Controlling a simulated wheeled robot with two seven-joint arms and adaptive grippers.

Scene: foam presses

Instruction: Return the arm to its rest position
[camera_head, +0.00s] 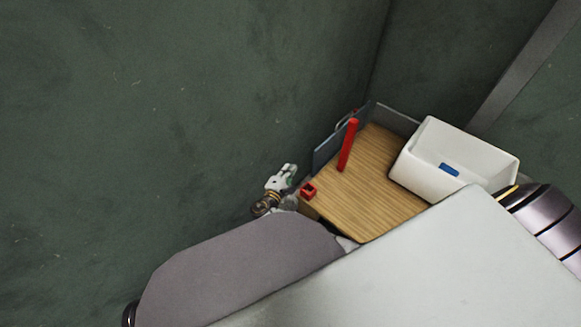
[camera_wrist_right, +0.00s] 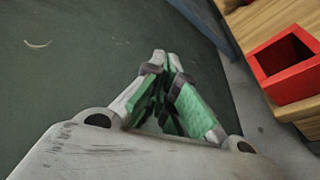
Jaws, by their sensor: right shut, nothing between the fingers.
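My right gripper (camera_head: 289,169) is beside the left corner of the wooden tabletop (camera_head: 376,195), next to a small hollow red square block (camera_head: 309,191). The gripper is apart from the block. In the right wrist view the green-padded fingers (camera_wrist_right: 161,58) come together at their tips with nothing between them, over the dark green floor. The red block (camera_wrist_right: 285,65) shows at the right of that view, on the wood edge. My left gripper is not in view.
A tall red rod (camera_head: 348,146) stands on the tabletop near a blue-grey panel (camera_head: 328,149) along its edge. A white bin (camera_head: 425,175) with a blue patch (camera_head: 449,169) stands at the right. Dark green floor (camera_head: 130,130) lies open to the left.

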